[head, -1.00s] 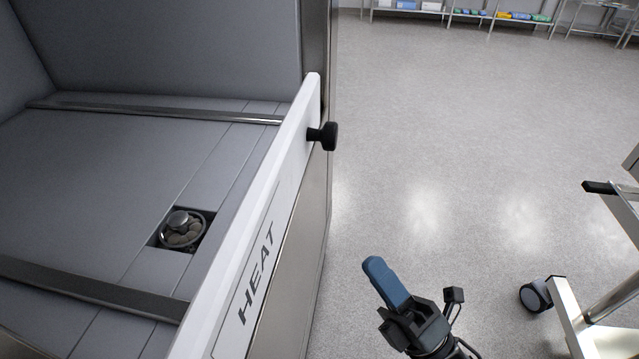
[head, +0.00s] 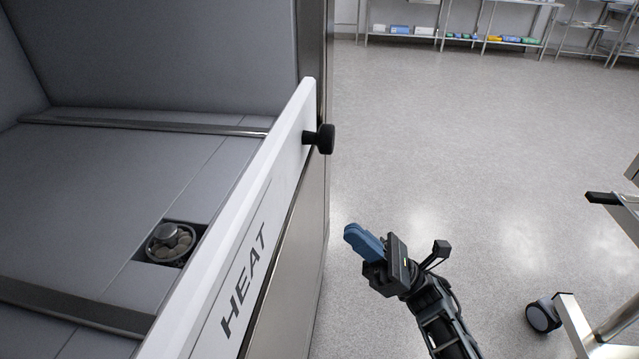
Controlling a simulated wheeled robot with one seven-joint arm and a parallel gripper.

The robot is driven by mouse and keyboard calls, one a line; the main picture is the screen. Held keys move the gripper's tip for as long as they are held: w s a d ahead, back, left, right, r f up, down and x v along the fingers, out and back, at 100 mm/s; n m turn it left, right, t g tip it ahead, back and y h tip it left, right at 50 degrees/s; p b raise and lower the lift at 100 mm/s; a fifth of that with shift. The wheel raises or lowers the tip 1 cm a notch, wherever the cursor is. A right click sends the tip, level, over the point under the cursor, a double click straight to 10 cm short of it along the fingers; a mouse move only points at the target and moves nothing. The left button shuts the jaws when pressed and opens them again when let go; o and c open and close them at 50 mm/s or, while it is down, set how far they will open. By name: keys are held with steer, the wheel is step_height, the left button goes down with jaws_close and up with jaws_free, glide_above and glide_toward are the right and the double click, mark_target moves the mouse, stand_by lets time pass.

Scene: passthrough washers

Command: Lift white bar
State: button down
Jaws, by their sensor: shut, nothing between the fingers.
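The white bar (head: 206,270) runs along the open front edge of the washer, marked HEAT on its outer face. A black knob (head: 325,139) sticks out from the bar near its far end. My gripper (head: 350,234) has blue fingers, shut and empty. It is to the right of the bar, apart from it, in front of the washer's steel side and nearer than the knob. Its fingers point to the left, toward the bar. The near end of the bar is cut off by the picture's lower edge.
The washer's grey chamber (head: 95,185) has two metal rails and a drain (head: 170,243) with a round filter. A wheeled cart (head: 600,300) stands at the right. Shelves (head: 450,35) line the far wall. The floor (head: 450,150) between is clear.

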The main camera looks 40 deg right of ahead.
steer(key=s+d+r+p+x, duration=0.1)
steer(key=p+x, duration=0.3)
steer(key=x, duration=0.8)
steer(key=shift+r+p, duration=0.3)
steer(key=shift+r, duration=0.55)
